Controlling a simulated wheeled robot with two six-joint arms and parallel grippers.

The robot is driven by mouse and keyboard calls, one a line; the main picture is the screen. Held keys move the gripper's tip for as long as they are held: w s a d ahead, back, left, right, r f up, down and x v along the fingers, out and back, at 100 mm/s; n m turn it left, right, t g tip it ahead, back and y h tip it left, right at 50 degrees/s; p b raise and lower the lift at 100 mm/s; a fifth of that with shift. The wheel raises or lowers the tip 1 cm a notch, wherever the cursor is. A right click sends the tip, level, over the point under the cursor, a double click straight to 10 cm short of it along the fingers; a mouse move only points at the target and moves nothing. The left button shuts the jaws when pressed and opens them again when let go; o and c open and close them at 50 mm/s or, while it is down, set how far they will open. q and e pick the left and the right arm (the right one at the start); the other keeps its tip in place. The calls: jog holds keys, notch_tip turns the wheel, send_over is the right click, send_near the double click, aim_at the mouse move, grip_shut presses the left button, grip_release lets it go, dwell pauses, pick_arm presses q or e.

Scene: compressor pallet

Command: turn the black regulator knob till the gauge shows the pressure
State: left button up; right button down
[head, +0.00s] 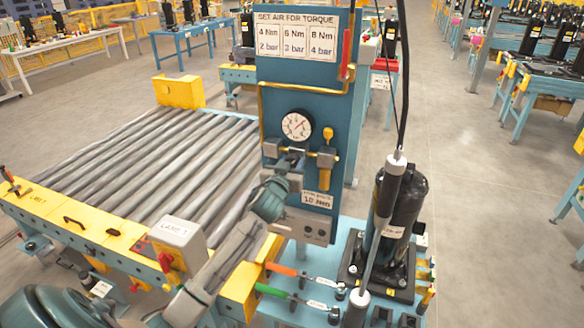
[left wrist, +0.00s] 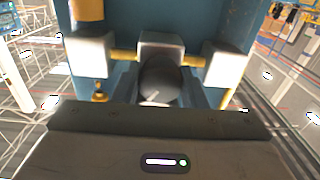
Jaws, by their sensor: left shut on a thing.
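The pressure gauge (head: 297,125) is a round white dial on the blue upright panel (head: 318,75); its needle is too small to read surely. In the head view the gripper hides the knob. My right gripper is not in view.
A sign (head: 296,36) above the gauge pairs torques with bar values. A black compressor (head: 402,210) stands at right, with a hanging cabled tool (head: 385,195) before it. Orange- and green-handled tools (head: 285,270) lie below the panel. A roller conveyor (head: 150,160) fills the left.

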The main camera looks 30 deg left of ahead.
pick_arm(q)
jog(key=n+b, duration=0.2)
jog(key=n, duration=0.1)
jog(key=shift+f+n+b, duration=0.15)
jog(key=shift+n+b, duration=0.15)
jog(key=n+b, duration=0.1)
jog(key=n, duration=0.1)
jog(key=shift+n+b, duration=0.3)
jog(key=n+b, duration=0.1)
jog(key=n, duration=0.1)
jog(key=shift+n, duration=0.4)
jog(key=n+b, duration=0.2)
jog(key=n, duration=0.1)
jog(key=shift+n+b, duration=0.35)
jog(key=shift+n, duration=1.25)
jog(key=o, duration=1)
jog(key=shift+r, duration=0.2)
